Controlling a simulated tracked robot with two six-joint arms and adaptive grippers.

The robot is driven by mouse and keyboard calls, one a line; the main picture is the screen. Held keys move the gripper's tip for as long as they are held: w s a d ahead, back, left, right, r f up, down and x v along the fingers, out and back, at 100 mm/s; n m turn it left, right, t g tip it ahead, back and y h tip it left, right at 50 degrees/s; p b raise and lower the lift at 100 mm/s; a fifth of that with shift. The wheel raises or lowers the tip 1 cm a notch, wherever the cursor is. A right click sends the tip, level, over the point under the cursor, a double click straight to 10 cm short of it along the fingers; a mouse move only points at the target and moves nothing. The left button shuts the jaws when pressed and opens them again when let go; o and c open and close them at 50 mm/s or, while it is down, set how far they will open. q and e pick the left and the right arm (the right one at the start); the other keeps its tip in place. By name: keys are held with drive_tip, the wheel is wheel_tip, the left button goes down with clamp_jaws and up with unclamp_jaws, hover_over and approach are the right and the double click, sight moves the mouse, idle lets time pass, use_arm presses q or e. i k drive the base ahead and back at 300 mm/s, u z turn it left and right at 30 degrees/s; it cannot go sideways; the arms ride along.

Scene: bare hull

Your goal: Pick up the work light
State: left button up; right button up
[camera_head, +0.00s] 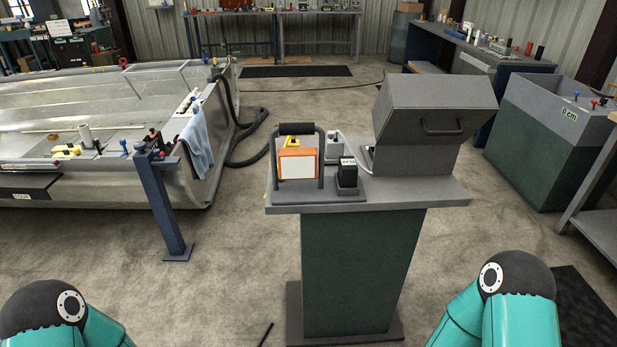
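The work light (298,163) stands upright on the left part of a pedestal table in the middle of the view. It has an orange frame, a pale front panel and a dark tubular stand with a thick black grip (296,128) across the top. Teal and black links of my arms show at the lower left and lower right. Neither of my grippers is in view, so their state does not show.
The pedestal table (420,193) also holds a small black device (347,173) right of the light and a grey box with a raised lid (436,105). A metal hull (190,185) lies left, with a blue post (165,205). A green bin (530,140) stands right.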

sight(323, 189)
drive_tip(key=u, duration=0.05)
drive_tip(key=k, duration=0.45)
drive_tip(key=z, duration=0.45)
drive_tip(key=i, duration=1.6)
drive_tip(key=u, duration=0.35)
